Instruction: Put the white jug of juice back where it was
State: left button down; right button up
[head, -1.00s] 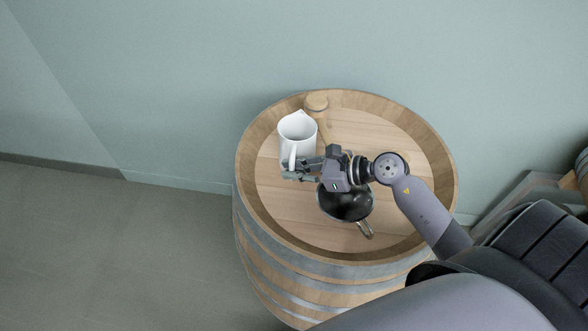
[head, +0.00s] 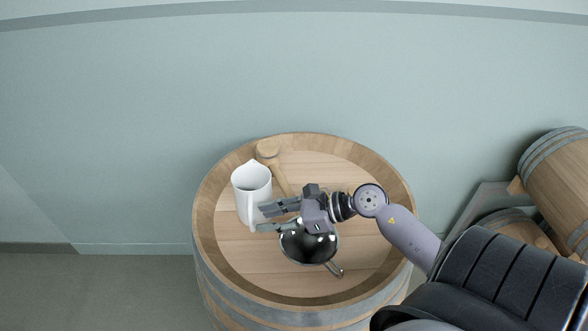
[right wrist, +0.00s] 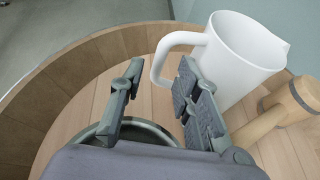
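The white jug (head: 252,186) stands upright on the left part of the barrel's round wooden top (head: 330,180). Its handle faces the front. In the right wrist view the jug (right wrist: 240,55) is beyond the fingers, with its handle just at the fingertips. My right gripper (head: 263,217) is beside the handle, to its right. In the right wrist view the right gripper (right wrist: 161,68) has its two fingers apart, with nothing clamped between them. My left gripper is not in view.
A wooden mallet (head: 268,152) lies behind and right of the jug, partly hidden by it in the wrist view. A dark, shiny round pan (head: 308,246) with a handle sits under my right gripper. A raised rim surrounds the top. More barrels (head: 560,180) lie at right.

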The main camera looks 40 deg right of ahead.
jog(key=b+v, duration=0.1)
jog(key=v, duration=0.6)
jog(key=shift+s+d+r+b, duration=0.15)
jog(key=shift+r+b, duration=0.05)
jog(key=shift+b, duration=0.1)
